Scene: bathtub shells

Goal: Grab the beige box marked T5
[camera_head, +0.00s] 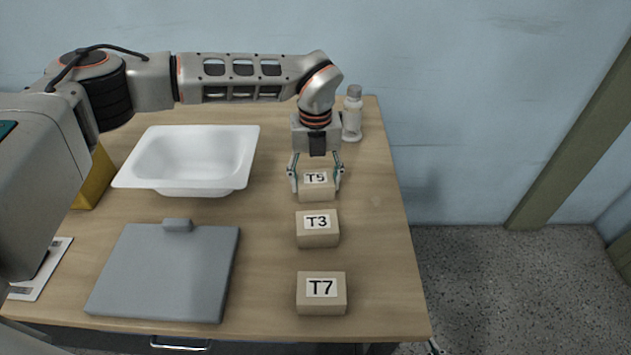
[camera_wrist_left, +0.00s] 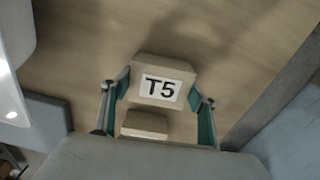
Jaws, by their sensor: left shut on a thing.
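The beige box marked T5 (camera_head: 317,191) stands at the far end of a row of beige boxes on the right side of the table. My left gripper (camera_head: 316,176) comes down over it from behind, with one finger on each side. The gripper is shut on the T5 box. The left wrist view shows the T5 box (camera_wrist_left: 161,82) between the green-padded fingers, its label facing the camera. Whether the box touches the table is hard to tell.
Box T3 (camera_head: 317,237) stands just in front of T5, and box T7 (camera_head: 321,302) nearer the front edge. A white tub (camera_head: 190,180) is left of the gripper, with a grey lid-like panel (camera_head: 165,275) before it. A white bottle (camera_head: 352,115) stands behind, right of the gripper.

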